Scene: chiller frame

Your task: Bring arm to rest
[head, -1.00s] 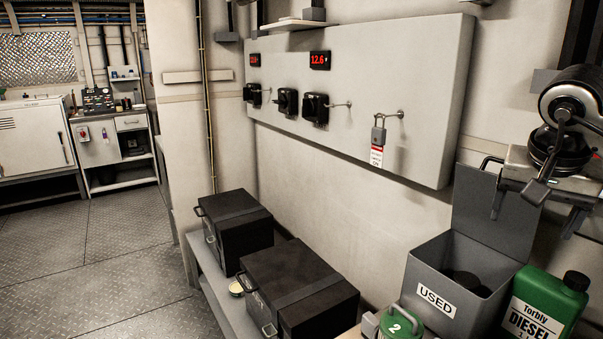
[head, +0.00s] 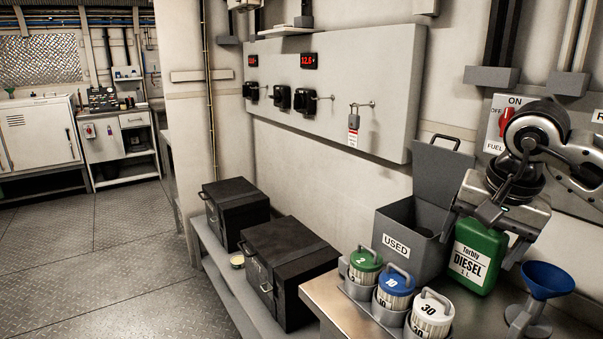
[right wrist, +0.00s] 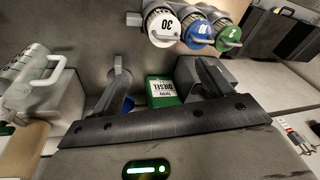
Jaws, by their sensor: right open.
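My right gripper (head: 502,230) is at the right of the head view, at the end of my arm that comes in from the right. Its two fingers are apart, and nothing shows between them. In the head view it hangs in front of the upper part of the green diesel can (head: 474,257) and covers the can's top. In the right wrist view the spread fingers (right wrist: 160,78) show with the diesel can (right wrist: 162,90) beyond them. My left gripper is in neither view.
The metal bench (head: 325,293) holds filters with green, blue (head: 395,281) and white lids, a grey USED box (head: 397,245) and a blue funnel (head: 546,281). Two black cases (head: 290,268) sit on a low shelf. A wall panel (head: 400,90) is behind. The floor at left is clear.

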